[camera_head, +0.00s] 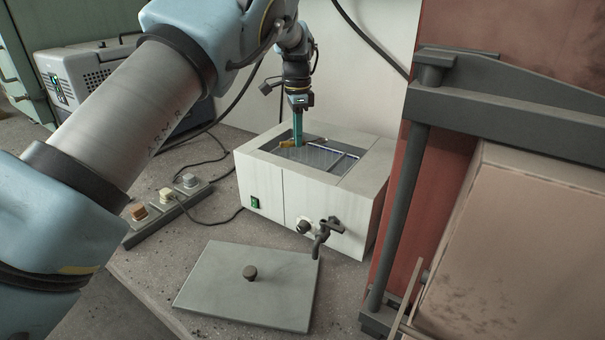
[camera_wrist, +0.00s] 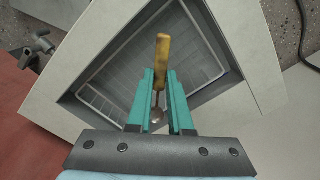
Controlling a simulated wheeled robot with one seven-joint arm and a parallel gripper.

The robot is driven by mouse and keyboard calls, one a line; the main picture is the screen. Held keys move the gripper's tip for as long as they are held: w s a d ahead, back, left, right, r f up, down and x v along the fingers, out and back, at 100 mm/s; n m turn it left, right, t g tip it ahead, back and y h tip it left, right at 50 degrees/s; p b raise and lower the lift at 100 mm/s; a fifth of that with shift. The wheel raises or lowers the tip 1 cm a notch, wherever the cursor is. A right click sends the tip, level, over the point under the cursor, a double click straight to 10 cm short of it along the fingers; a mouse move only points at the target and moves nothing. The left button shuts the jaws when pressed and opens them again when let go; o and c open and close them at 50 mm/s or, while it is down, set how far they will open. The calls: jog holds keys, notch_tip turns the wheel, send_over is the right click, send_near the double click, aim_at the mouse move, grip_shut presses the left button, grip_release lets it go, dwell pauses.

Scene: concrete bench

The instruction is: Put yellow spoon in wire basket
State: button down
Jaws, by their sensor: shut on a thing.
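The yellow spoon (camera_wrist: 162,55) is between the teal fingers of my gripper (camera_wrist: 160,105) in the wrist view. Its yellow handle points up the picture, and its metal bowl lies between the fingers. In the head view the spoon's yellow handle (camera_head: 287,144) shows beside the fingertips of my gripper (camera_head: 298,141). My gripper is shut on the spoon and points down into the open top of a white box. The wire basket (camera_head: 344,161) lies inside that opening, and its pale rim also shows in the wrist view (camera_wrist: 97,112). I cannot tell whether the spoon touches the basket.
The white box (camera_head: 315,205) has a tap (camera_head: 322,230) on its front. A grey lid with a knob (camera_head: 245,288) lies before it on the bench. A power strip (camera_head: 165,205) with cables is at left.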

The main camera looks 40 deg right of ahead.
notch_tip(320, 180, down, 9)
jog(key=p, duration=0.2)
jog(key=shift+p, duration=0.35)
jog(key=shift+a+f, duration=0.1)
jog(key=c, duration=0.8)
grip_release()
notch_tip(320, 180, up, 12)
jog(key=b, duration=0.3)
jog(key=shift+b, duration=0.4)
